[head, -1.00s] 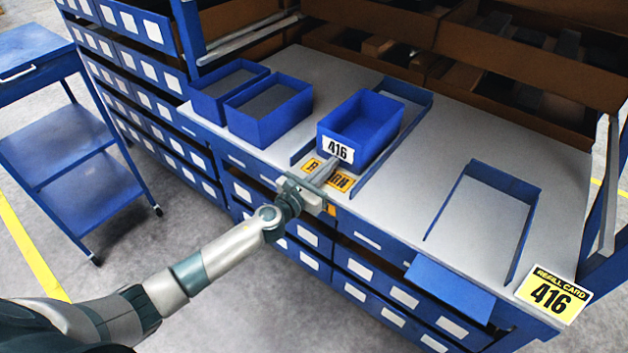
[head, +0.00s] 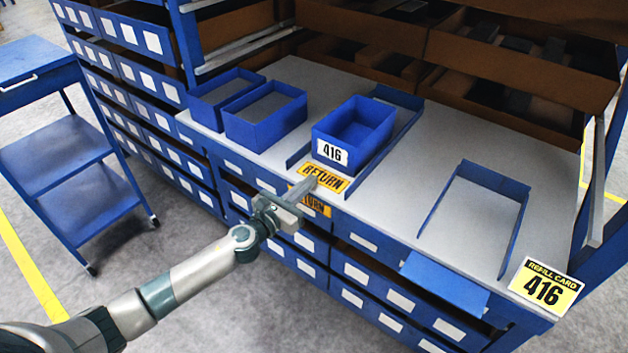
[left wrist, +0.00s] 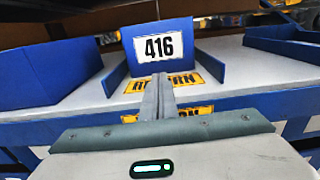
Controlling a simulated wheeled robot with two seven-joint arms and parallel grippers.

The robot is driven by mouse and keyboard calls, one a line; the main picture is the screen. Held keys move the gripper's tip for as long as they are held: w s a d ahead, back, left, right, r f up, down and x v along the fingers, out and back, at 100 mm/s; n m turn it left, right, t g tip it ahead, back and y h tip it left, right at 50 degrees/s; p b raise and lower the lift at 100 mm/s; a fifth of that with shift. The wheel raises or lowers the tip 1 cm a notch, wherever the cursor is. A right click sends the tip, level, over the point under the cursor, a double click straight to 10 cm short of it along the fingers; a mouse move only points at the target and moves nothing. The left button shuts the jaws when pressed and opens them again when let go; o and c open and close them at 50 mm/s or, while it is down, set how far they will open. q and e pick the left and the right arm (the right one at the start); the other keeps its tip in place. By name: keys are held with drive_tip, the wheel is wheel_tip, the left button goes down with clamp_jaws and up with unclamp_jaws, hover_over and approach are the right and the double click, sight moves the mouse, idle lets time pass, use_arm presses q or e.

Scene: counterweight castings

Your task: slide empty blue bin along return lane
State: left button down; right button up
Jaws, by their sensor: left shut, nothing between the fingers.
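The empty blue bin (head: 352,134) with a white 416 label stands upright in the return lane, between low blue side rails (head: 400,118). A yellow RETURN sign (head: 324,177) lies on the lane floor in front of it. My left gripper (head: 303,185) is shut and empty, at the counter's front edge near the sign, apart from the bin. In the left wrist view the bin (left wrist: 160,46) is straight ahead beyond the shut fingers (left wrist: 158,95), which cover part of the sign. My right gripper is not in view.
Two blue bins with grey insides (head: 265,116) stand left of the lane. An empty blue-railed bay (head: 475,215) is on the right, with a 416 refill card (head: 546,289) at the counter's front corner. Brown shelves rise behind. A blue cart (head: 75,160) stands at left.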

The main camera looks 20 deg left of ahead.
use_arm(q)
drive_tip(key=b+v, duration=0.1)
drive_tip(key=v, duration=0.5)
drive_tip(key=shift+s, duration=0.4)
drive_tip(key=shift+r, duration=0.1)
